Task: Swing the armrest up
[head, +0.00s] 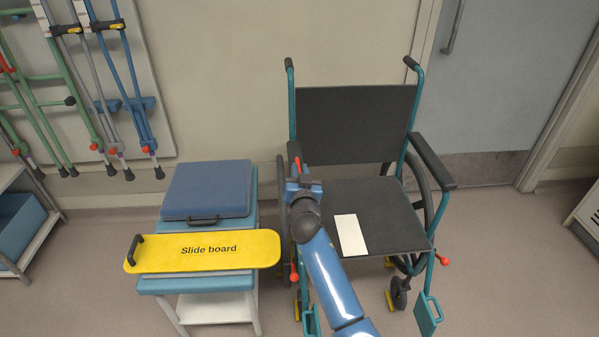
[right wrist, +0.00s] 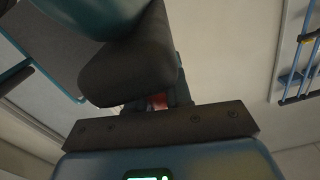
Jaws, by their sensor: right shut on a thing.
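The wheelchair (head: 356,125) faces me, with a dark backrest and seat. Its picture-left armrest (head: 293,152) shows only as a short dark end behind my right gripper (head: 299,178); the rest is hidden by my arm. In the right wrist view the dark armrest pad (right wrist: 130,65) lies just beyond the jaws. My right gripper is shut on a small red lever (head: 297,161) by this armrest; the lever shows between the fingers in the right wrist view (right wrist: 158,101). The picture-right armrest (head: 432,160) lies level. My left gripper is not in view.
A white card (head: 350,235) lies on the seat. A trolley (head: 205,283) with a blue cushion (head: 207,188) and a yellow slide board (head: 190,251) stands close on the left. Crutches (head: 125,75) hang on the wall. Floor to the right is clear.

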